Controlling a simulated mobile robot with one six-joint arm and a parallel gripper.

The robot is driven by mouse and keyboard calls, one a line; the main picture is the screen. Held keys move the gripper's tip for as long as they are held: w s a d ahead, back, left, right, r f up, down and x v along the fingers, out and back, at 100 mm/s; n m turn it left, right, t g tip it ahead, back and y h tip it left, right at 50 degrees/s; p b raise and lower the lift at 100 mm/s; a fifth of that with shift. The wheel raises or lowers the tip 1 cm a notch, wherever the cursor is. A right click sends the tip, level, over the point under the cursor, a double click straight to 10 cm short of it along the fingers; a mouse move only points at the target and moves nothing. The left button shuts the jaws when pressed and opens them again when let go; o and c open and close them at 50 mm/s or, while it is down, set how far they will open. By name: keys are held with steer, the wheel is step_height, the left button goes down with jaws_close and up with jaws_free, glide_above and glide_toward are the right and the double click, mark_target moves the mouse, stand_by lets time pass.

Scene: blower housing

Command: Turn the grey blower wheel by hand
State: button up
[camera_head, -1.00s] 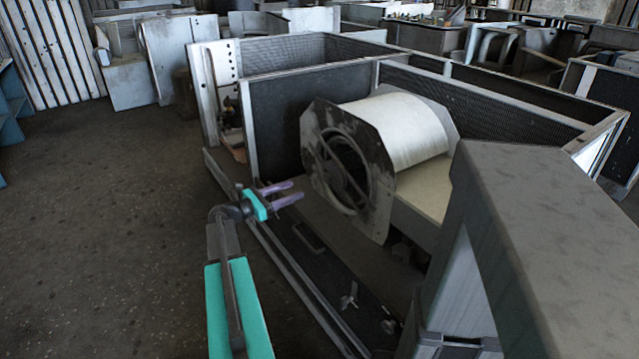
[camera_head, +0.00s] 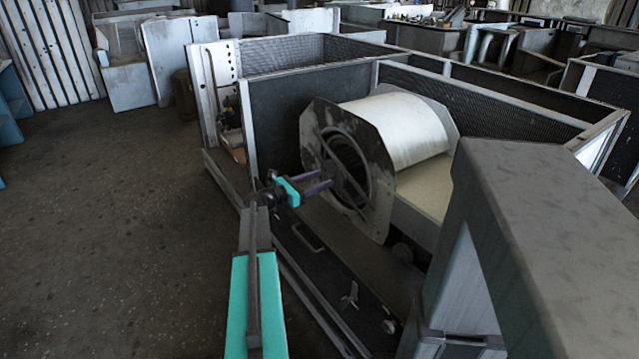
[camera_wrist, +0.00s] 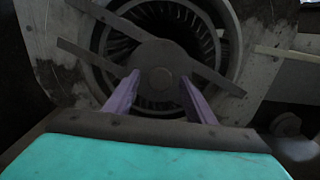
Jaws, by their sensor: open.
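The blower housing (camera_head: 395,130) is a pale drum with a flat dark-stained end plate, inside an open metal cabinet. The grey blower wheel (camera_head: 345,152) shows its vanes through the round opening in that plate; it also shows in the wrist view (camera_wrist: 195,34). A bar with a round hub (camera_wrist: 158,70) crosses the opening in front of the wheel and hides part of it. My gripper (camera_head: 326,182) has purple fingers and is open and empty, pointing at the opening. In the wrist view the fingertips (camera_wrist: 159,80) lie either side of the hub; I cannot tell whether they touch anything.
The cabinet's dark side panel (camera_head: 312,262) with a handle and wing nut lies below my gripper. Mesh-walled frames (camera_head: 480,95) surround the drum. A large grey cabinet (camera_head: 540,220) stands at the front right. The floor (camera_head: 100,250) at left is clear.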

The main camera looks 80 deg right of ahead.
steer(key=shift+s+d, duration=0.25)
steer(key=shift+s, duration=0.05)
